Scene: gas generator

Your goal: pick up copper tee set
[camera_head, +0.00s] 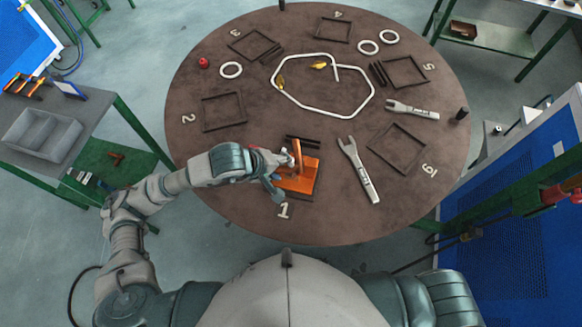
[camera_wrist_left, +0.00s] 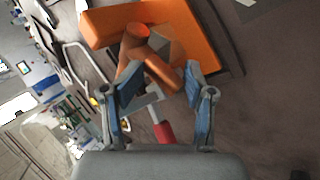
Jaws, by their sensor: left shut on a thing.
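The copper tee set (camera_head: 297,152) is at the orange block (camera_head: 302,186) beside the number 1 on the round brown table. In the left wrist view the copper tee (camera_wrist_left: 160,70) has a round pipe end and a branch reaching between my fingers. The orange block (camera_wrist_left: 105,24) lies just beyond it. My left gripper (camera_head: 277,170) is at the tee's left side in the head view. In the left wrist view my left gripper (camera_wrist_left: 162,92) is shut on the tee, with blue pads on both sides. Whether the tee touches the block is unclear. My right gripper is not in view.
The round table (camera_head: 240,150) also holds square black frames, white rings (camera_head: 231,70), a bent white tube loop (camera_head: 310,112) and two grey wrenches (camera_head: 360,172). A red part (camera_head: 203,63) lies at the back left. The table's middle has free room.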

